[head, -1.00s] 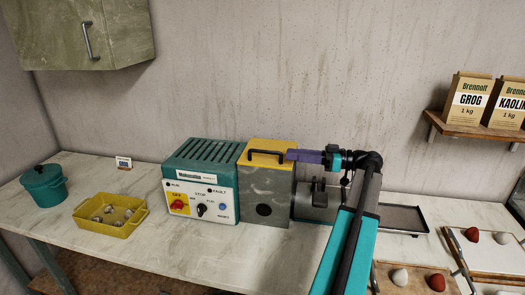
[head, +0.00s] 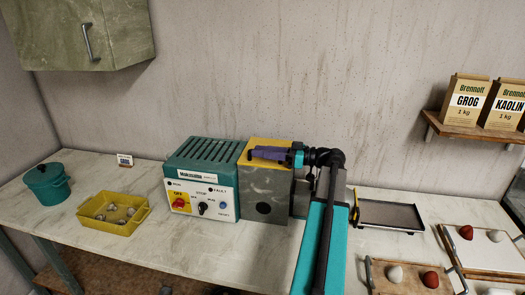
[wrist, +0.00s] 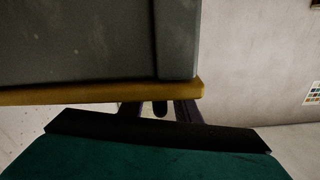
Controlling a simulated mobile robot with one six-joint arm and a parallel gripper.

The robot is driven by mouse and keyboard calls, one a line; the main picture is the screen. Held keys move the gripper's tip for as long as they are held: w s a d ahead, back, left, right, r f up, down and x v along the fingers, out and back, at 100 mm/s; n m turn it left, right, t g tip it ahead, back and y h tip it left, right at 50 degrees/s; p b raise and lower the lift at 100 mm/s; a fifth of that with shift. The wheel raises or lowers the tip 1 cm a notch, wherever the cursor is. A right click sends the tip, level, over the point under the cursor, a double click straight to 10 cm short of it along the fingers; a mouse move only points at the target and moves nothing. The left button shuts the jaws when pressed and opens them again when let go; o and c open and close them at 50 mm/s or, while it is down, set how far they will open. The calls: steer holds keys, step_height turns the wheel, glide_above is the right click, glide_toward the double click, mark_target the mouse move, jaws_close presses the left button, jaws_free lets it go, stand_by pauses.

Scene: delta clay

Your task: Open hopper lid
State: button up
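The hopper is a grey box (head: 265,196) with a yellow lid (head: 272,141) on top, and the lid lies flat and closed. My gripper (head: 266,154) reaches in from the right with its purple fingers over the lid, at the black handle. The fingers hide most of the handle in the head view. In the wrist view the fingers are spread apart, with a dark piece (wrist: 160,109) between them that looks like the handle. The lid's yellow edge (wrist: 90,96) and the grey hopper wall (wrist: 80,40) fill the upper left there.
A teal control box (head: 202,152) with a white switch panel adjoins the hopper on the left. A yellow tray (head: 112,226) and a teal pot (head: 47,185) stand further left. A dark tray (head: 390,214) and boards with clay balls lie at right.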

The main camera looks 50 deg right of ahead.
steer(key=shift+c, duration=0.4)
jaws_close()
steer(key=shift+w+r, duration=0.15)
